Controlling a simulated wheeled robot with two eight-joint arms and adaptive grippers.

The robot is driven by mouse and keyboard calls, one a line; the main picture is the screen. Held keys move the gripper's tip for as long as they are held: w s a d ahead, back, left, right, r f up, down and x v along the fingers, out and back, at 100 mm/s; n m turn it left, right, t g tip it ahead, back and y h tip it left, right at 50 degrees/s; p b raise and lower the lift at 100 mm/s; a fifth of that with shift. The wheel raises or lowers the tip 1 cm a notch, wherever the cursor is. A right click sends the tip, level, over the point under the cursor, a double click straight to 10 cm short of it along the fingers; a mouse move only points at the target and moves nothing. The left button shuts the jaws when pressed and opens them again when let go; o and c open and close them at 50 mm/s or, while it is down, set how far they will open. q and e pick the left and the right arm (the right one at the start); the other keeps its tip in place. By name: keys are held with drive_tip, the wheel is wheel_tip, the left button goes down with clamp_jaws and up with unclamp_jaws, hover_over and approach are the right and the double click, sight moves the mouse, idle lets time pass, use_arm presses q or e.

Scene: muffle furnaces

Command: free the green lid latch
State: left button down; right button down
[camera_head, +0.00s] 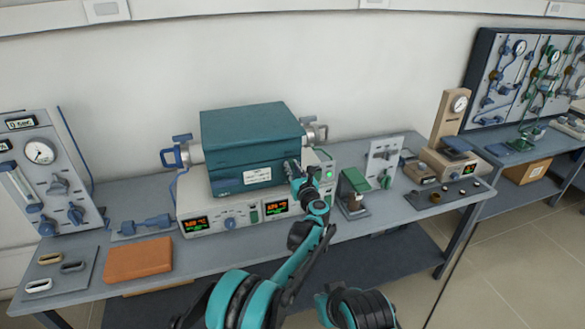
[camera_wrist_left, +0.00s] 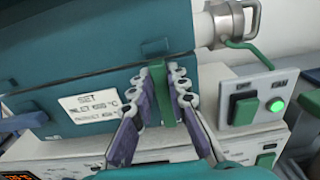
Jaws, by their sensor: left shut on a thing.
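The teal furnace (camera_head: 252,140) stands on a white control base on the bench. Its lid looks closed in the head view. The green lid latch (camera_wrist_left: 160,100) is an upright strip on the front of the furnace, to the right of the white SET label (camera_wrist_left: 92,106). My left gripper (camera_head: 295,172) reaches the front right of the furnace. In the left wrist view its fingers (camera_wrist_left: 159,84) are shut on the green latch, one on each side. In the head view the gripper hides the latch. My right gripper is not in view.
A panel with a green button (camera_wrist_left: 243,111) and a lit green lamp (camera_wrist_left: 275,105) is right of the latch. A metal pipe fitting (camera_head: 315,131) sticks out at the furnace's right side. An orange-brown pad (camera_head: 138,259) lies on the bench at left.

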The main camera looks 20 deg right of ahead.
use_arm(q)
drive_tip(key=d+f+m, duration=0.1)
drive_tip(key=m, duration=0.5)
drive_tip(key=d+f+m, duration=0.1)
drive_tip(key=m, duration=0.5)
drive_tip(key=d+f+m, duration=0.1)
drive_tip(key=m, duration=0.4)
drive_tip(key=shift+m, duration=0.4)
idle(0.6)
drive_tip(key=c, duration=1.5)
unclamp_jaws()
wheel_tip(320, 180, up, 10)
